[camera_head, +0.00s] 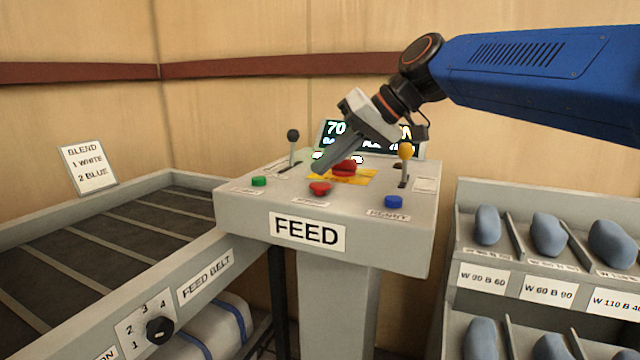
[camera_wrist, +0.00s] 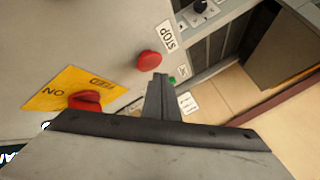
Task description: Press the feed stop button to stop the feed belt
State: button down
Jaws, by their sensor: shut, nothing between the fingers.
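The feed control box stands in the middle of the head view with a FEED sign on its front. On its top front edge is a small red button (camera_head: 320,188). In the wrist view this red button (camera_wrist: 149,60) has a STOP label beside it. My gripper (camera_head: 318,168) is shut and empty, pointing down and left over the box, its tip just behind and above the red button in the head view. In the wrist view the fingertips (camera_wrist: 162,78) show close beside the button; I cannot tell their height above the panel. The feed belt (camera_head: 90,240) lies at left.
A screen stands behind; a rack (camera_head: 470,195) of blue-grey pieces stands right.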

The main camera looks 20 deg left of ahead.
aim_at(326, 185)
jog(key=shift+f, duration=0.95)
dwell(1.1)
jog(key=shift+r, duration=0.15)
dwell(0.3)
jog(key=shift+r, duration=0.8)
jog(key=shift+r, duration=2.5)
jog(key=shift+s, duration=0.1)
